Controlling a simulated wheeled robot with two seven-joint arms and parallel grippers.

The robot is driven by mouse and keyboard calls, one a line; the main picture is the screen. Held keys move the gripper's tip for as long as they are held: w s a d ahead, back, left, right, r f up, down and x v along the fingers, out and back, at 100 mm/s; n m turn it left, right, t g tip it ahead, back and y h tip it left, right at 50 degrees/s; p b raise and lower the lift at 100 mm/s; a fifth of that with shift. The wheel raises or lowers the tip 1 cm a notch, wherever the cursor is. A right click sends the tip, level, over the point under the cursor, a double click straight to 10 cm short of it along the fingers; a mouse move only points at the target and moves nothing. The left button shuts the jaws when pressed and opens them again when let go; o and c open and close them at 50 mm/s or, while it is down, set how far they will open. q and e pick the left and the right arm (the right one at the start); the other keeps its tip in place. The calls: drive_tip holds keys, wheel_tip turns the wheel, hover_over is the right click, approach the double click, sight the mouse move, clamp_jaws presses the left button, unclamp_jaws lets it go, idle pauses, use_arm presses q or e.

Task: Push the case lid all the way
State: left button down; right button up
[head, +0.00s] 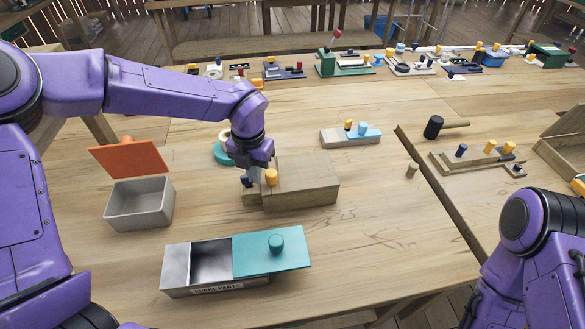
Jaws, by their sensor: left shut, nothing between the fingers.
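My left gripper (252,176) points down, shut and empty, at the left end of a wooden block-like case (307,182). A yellow knob (271,177) and a dark knob (246,181) stand close beside its fingers; I cannot tell whether they touch. In front, a long grey metal case (176,266) has a flat teal lid (294,259) with a round teal knob (276,243). The lid lies over the right part and the left part is open. A grey box (139,207) at the left has an orange lid (129,159) tilted up at its back. My right gripper is out of view.
A teal tape roll (222,152) lies behind my left gripper. A small tray with a blue block (367,135), a wooden peg (412,170) and a black mallet (434,127) are to the right. Several gadgets line the back. The table right of the teal lid is clear.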

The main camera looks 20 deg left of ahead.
use_arm(q)
drive_tip(key=shift+d, duration=0.15)
drive_tip(key=shift+w+d, duration=0.25)
drive_tip(key=shift+d, duration=0.2)
